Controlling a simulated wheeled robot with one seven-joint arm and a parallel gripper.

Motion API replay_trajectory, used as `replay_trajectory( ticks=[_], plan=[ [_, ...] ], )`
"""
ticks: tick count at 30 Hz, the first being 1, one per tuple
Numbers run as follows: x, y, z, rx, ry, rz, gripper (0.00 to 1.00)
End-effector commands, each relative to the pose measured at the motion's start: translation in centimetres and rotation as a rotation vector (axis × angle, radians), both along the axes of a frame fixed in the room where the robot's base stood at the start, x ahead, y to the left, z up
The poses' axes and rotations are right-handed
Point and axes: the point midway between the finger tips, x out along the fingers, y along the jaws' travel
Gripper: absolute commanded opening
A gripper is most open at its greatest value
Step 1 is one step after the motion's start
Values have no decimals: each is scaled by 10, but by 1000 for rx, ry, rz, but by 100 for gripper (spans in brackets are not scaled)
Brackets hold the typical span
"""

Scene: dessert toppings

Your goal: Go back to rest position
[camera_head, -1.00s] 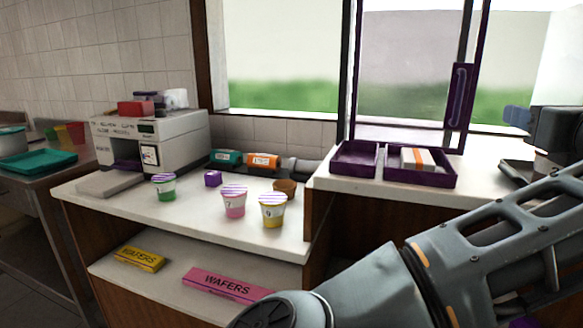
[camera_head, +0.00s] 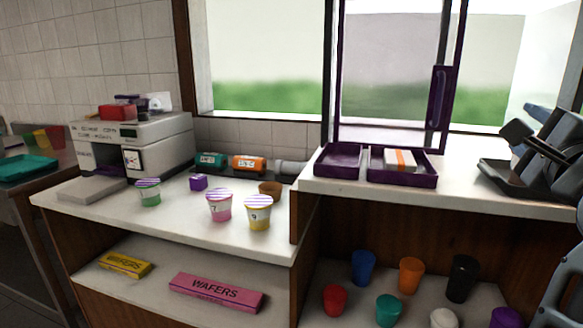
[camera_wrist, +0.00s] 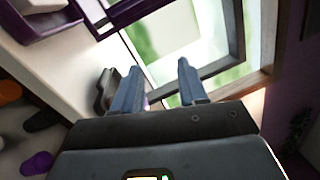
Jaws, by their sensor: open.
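My gripper (camera_wrist: 158,88) shows in the wrist view with its two fingers apart and nothing between them. The window and the edge of a white counter lie beyond the fingers, tilted in that view.
The left counter (camera_head: 110,210) holds a green cup (camera_head: 148,193), a pink cup (camera_head: 219,206) and a yellow cup (camera_head: 258,213). Several coloured cups stand on the shelf below.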

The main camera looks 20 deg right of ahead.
Motion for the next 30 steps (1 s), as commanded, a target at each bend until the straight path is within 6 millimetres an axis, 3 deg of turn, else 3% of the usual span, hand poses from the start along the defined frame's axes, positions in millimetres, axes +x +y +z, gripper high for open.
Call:
replay_trajectory(
  ticks=[8,17,23,30],
  plan=[
    [-10,27,-45,-459,212,-10,42],
    [-38,65,-116,-885,411,43,42],
    [-73,93,-171,-1125,519,111,42],
    [-134,130,-231,-1357,619,213,42]
  ],
)
